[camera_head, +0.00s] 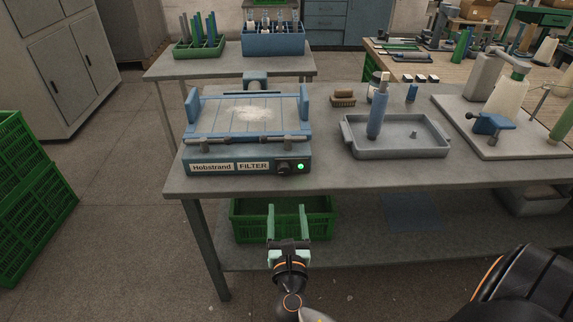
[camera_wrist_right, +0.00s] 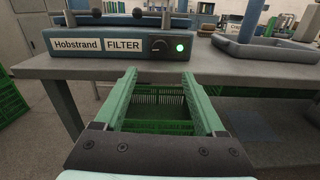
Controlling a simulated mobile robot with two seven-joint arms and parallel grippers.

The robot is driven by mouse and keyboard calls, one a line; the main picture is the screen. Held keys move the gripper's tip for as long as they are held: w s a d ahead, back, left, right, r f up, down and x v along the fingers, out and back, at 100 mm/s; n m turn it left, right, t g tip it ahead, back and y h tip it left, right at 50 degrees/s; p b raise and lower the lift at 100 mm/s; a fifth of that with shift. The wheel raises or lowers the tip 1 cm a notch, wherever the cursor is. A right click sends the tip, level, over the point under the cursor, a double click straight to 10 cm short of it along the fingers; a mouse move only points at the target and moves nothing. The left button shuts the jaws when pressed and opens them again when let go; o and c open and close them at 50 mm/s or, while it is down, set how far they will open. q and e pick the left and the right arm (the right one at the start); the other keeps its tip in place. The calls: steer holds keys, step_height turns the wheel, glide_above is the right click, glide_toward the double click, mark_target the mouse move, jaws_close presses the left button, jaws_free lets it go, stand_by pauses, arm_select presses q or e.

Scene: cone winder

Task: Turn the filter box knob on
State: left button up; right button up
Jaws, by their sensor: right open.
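The blue-grey filter box (camera_head: 240,172) labelled "Hobstrand FILTER" stands at the front left of the grey table. Its small black knob (camera_head: 283,167) is on the front panel, right of the label. A green lamp (camera_head: 300,166) glows just right of the knob. In the right wrist view the knob (camera_wrist_right: 159,46) and lit lamp (camera_wrist_right: 180,47) show above my fingers. The knob's exact angle is too small to tell. My right gripper (camera_head: 286,208) is open and empty, in front of and below the knob, apart from it. My left gripper is not in view.
The table's front edge (camera_head: 380,185) runs just below the filter box. A green crate (camera_head: 245,222) sits on the shelf beneath, behind my fingers. A grey tray (camera_head: 400,150) with a blue-handled tool stands to the right. Space before the panel is clear.

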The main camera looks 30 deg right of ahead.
mark_target(284, 172)
steer(key=x, duration=1.2)
steer(key=shift+w+r, duration=0.1)
steer(key=shift+b, duration=0.3)
jaws_close()
